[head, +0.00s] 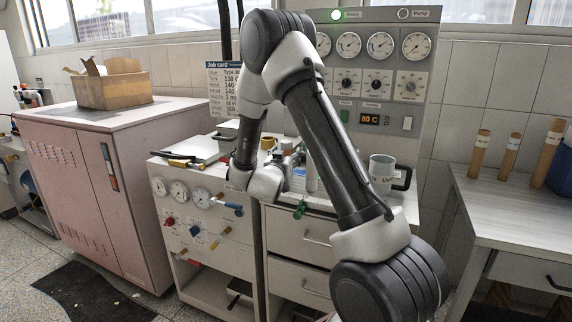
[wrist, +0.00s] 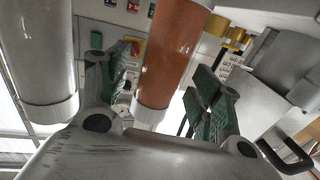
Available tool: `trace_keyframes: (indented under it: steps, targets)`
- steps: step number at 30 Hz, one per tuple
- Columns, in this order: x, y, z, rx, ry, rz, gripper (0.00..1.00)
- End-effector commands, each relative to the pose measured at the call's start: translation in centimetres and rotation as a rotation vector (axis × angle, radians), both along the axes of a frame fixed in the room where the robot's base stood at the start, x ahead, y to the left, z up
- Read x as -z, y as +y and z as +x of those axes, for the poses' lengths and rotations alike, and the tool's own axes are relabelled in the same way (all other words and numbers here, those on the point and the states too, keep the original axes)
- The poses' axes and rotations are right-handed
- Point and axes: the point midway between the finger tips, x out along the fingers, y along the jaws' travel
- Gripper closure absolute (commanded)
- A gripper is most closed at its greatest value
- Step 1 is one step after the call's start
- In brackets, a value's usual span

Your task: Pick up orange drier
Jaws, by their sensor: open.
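The orange drier (wrist: 172,55) is a translucent orange cylinder with a white end cap, in the upper middle of the wrist view. My gripper (wrist: 165,72) is open, with one green-padded finger on each side of the drier. The drier appears to lie between or just beyond the fingers; I see no clear grip, and contact cannot be told. In the head view my arm hides the drier and most of the gripper, near the bench in front of the gauge panel.
A second, pale grey cylinder (wrist: 38,60) stands close left of the gripper in the wrist view. In the head view a grey mug (head: 381,174) sits right of my arm. The gauge panel (head: 345,75) rises behind. A side table (head: 510,215) has clear room in front.

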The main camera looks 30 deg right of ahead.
Motion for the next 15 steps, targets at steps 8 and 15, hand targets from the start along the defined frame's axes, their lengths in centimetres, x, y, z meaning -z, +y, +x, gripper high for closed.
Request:
trace_keyframes:
  steps: [8, 15]
  targets:
    - [-0.06, -0.63, 0.74, -0.001, -0.001, -0.001, 0.36]
    - [-0.06, -0.61, 0.73, -0.001, -0.001, 0.000, 0.70]
